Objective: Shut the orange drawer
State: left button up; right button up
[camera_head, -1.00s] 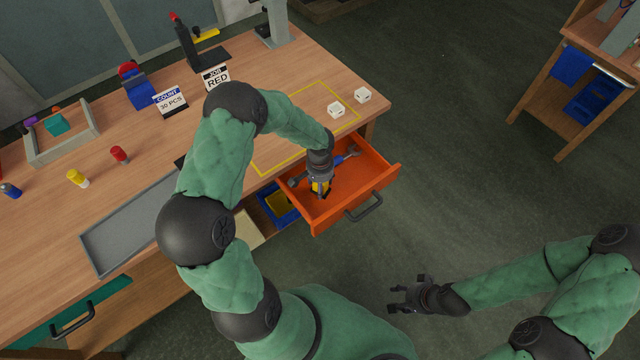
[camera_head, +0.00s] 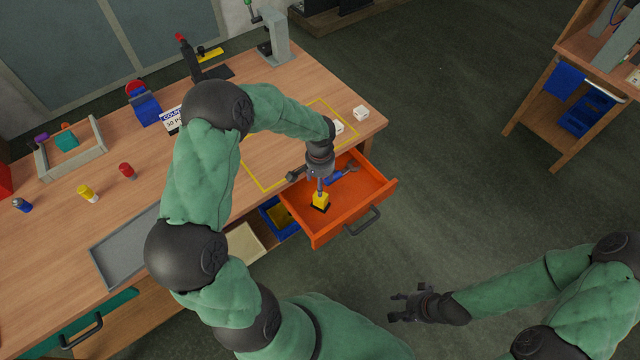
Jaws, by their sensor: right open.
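The orange drawer (camera_head: 385,191) is pulled out from the right end of the wooden bench, with its dark handle (camera_head: 362,221) on the front. Inside lie a blue wrench (camera_head: 343,174) and an upright yellow object with a dark base (camera_head: 320,203). My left gripper (camera_head: 318,183) is above the drawer, pointing down over the yellow object; its fingers are too small and hidden to tell whether it touches or holds it. My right gripper (camera_head: 398,306) is open and empty over the floor, in front of the drawer and apart from it.
A blue bin (camera_head: 280,222) sits under the bench left of the drawer. A grey tray (camera_head: 118,255) lies at the left front. The floor right of the drawer is clear.

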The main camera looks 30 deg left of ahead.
aim_at(355, 194)
jog(key=j+z, duration=0.7)
jog(key=k+j, duration=0.05)
jog(key=j, duration=0.05)
